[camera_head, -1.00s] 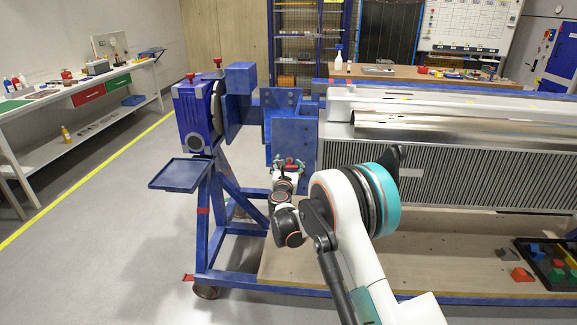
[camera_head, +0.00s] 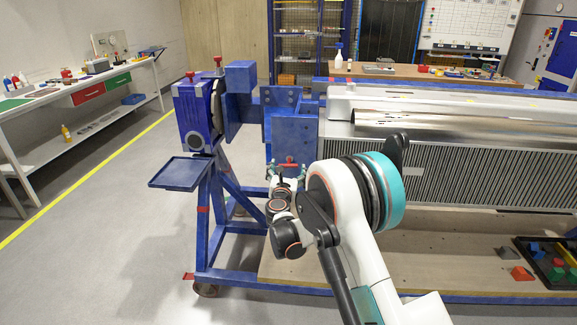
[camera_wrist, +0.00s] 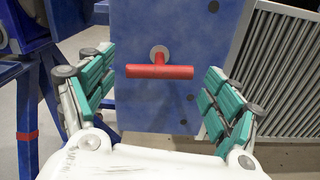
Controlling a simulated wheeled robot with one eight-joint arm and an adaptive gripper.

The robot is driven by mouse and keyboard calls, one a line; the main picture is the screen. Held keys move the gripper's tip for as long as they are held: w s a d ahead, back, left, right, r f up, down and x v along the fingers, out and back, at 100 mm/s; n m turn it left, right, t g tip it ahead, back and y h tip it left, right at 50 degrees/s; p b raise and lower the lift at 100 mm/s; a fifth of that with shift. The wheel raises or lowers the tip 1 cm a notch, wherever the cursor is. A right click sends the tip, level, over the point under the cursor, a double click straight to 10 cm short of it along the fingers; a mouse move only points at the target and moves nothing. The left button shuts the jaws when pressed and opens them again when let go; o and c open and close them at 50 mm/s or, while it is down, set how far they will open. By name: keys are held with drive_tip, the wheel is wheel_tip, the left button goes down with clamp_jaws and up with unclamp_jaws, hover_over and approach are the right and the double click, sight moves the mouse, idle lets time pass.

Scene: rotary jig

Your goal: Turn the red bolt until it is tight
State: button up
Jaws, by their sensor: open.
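The red bolt (camera_wrist: 160,71) is a T-shaped handle with a grey round collar, set in a blue plate (camera_wrist: 150,110). Its bar lies nearly level in the wrist view. My gripper (camera_wrist: 158,92) is open, with a green-padded finger on each side of the bolt. A gap shows between each end of the bar and the fingers, so nothing is held.
The blue jig frame (camera_head: 213,235) carries a blue tray (camera_head: 181,173) at left. A large ribbed grey part (camera_head: 450,172) fills the right side. A black bin (camera_head: 550,262) with coloured blocks stands low at right. Open floor (camera_head: 110,240) lies to the left.

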drive_tip(key=s, duration=0.7)
drive_tip(key=shift+s, duration=0.4)
drive_tip(key=shift+a, duration=0.15)
